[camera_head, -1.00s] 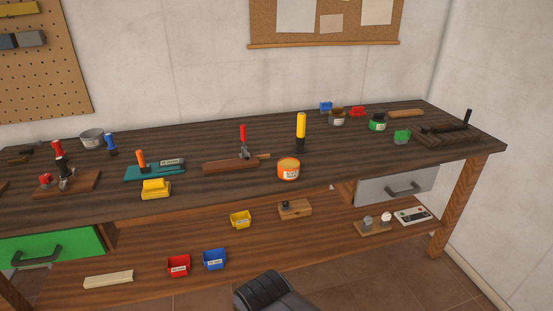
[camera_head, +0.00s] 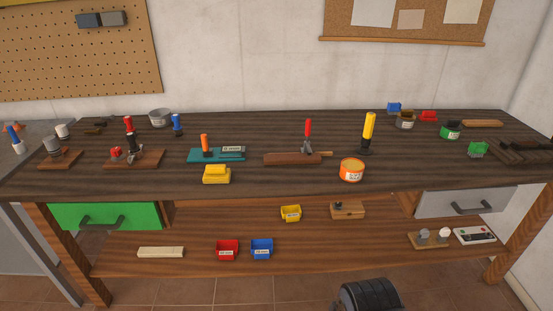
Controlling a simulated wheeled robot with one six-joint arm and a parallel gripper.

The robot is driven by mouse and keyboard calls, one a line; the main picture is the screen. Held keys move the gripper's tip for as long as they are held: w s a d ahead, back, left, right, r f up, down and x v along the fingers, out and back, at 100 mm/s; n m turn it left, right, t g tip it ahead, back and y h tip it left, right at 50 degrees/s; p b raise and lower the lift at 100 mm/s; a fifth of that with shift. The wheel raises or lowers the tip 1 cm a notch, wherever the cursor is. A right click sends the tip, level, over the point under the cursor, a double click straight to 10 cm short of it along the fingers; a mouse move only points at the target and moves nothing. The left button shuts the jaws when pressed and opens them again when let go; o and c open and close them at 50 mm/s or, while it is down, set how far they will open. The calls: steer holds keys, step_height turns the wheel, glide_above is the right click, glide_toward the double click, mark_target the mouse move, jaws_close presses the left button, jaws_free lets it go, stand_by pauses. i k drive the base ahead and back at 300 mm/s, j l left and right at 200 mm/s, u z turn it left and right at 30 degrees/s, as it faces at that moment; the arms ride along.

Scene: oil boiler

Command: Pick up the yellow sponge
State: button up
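A small yellow block (camera_head: 217,174), stepped in shape, lies on the dark workbench top (camera_head: 120,185) near its front edge, left of centre. It is the most sponge-like thing in view, but at this size I cannot tell for sure that it is the sponge. It stands just in front of a teal base with an orange-handled tool (camera_head: 205,147). Nothing touches it from above. My gripper's fingers do not show; only a dark rounded part, seemingly of my arm, shows at the bottom edge, right of centre.
An orange-labelled can (camera_head: 351,170) and a red-handled clamp on a wooden block (camera_head: 292,158) stand to the right. Yellow (camera_head: 291,213), red (camera_head: 227,250) and blue (camera_head: 262,249) bins sit on the lower shelf. A green drawer (camera_head: 106,214) is below left. Bench top between items is clear.

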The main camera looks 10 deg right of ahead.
mark_target(213, 174)
steer(key=i+j+z, duration=0.2)
steer(key=i+j, duration=0.15)
steer(key=j, duration=0.3)
steer(key=i+j+z, duration=0.25)
steer(key=j, duration=0.4)
steer(key=i+j+z, duration=0.1)
steer(key=j, duration=0.3)
steer(key=i+j+z, duration=0.1)
steer(key=i+j, duration=0.15)
steer(key=i+j+z, duration=0.1)
steer(key=j, duration=0.4)
